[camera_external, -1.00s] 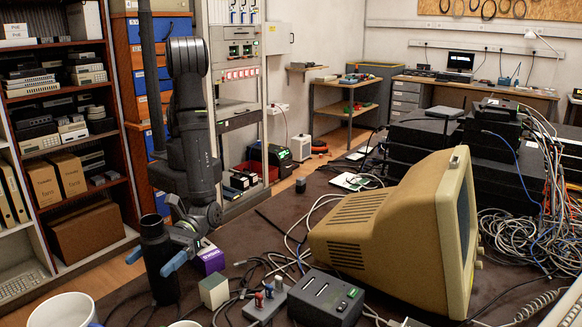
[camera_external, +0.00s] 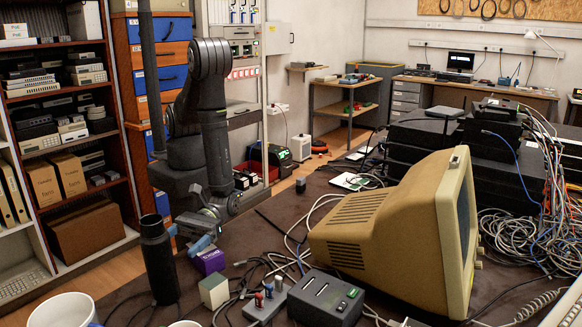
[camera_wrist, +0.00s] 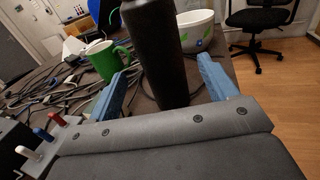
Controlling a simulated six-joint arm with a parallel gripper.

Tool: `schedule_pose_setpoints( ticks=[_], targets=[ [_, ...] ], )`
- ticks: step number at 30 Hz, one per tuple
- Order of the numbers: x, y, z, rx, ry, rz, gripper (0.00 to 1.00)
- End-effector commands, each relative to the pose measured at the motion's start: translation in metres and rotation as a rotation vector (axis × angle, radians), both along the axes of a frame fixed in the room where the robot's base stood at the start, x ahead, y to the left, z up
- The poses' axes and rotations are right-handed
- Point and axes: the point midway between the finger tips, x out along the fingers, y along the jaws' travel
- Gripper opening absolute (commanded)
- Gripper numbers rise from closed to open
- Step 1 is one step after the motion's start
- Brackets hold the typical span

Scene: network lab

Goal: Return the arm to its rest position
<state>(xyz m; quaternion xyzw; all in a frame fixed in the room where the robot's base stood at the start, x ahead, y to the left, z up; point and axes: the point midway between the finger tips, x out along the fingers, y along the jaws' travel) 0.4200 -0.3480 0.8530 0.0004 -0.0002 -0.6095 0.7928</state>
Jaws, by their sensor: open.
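My gripper (camera_external: 187,238) has two blue fingers spread apart and empty, low over the near left part of the dark table (camera_external: 262,240). A black bottle (camera_external: 158,265) stands upright just left of it. In the wrist view the bottle (camera_wrist: 155,50) rises between and beyond the open fingers of my gripper (camera_wrist: 162,68), with its top cut off by the frame. My arm is folded above the gripper, its elbow high near the rack.
A purple box (camera_external: 208,260) sits close right of my gripper, with a pale block (camera_external: 213,291) nearer. A green mug (camera_wrist: 110,60) and a white bowl (camera_wrist: 196,30) stand beyond the bottle. Cables and a beige monitor (camera_external: 385,235) lie to the right.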

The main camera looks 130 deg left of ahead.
Motion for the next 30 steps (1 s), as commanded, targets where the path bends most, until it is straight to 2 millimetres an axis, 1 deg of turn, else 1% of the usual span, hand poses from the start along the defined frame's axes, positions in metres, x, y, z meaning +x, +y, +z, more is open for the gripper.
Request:
schedule_pose_setpoints(
  ticks=[1, 14, 15, 16, 18, 24, 27, 30],
  targets=[
    [0.002, -0.010, 0.000, 0.001, -0.002, -0.004, 0.78],
    [0.023, -0.092, 0.000, -0.001, 0.000, -0.003, 0.78],
    [0.024, -0.091, -0.004, -0.001, 0.002, 0.001, 0.78],
    [0.025, -0.090, 0.005, -0.002, -0.001, 0.002, 0.78],
    [0.024, -0.090, 0.015, 0.000, -0.002, 0.002, 0.78],
    [0.024, -0.089, 0.040, -0.001, -0.001, 0.001, 0.78],
    [0.015, -0.092, 0.046, 0.000, 0.001, 0.000, 0.78],
    [0.011, -0.093, 0.048, 0.001, 0.001, 0.001, 0.78]
  ],
)
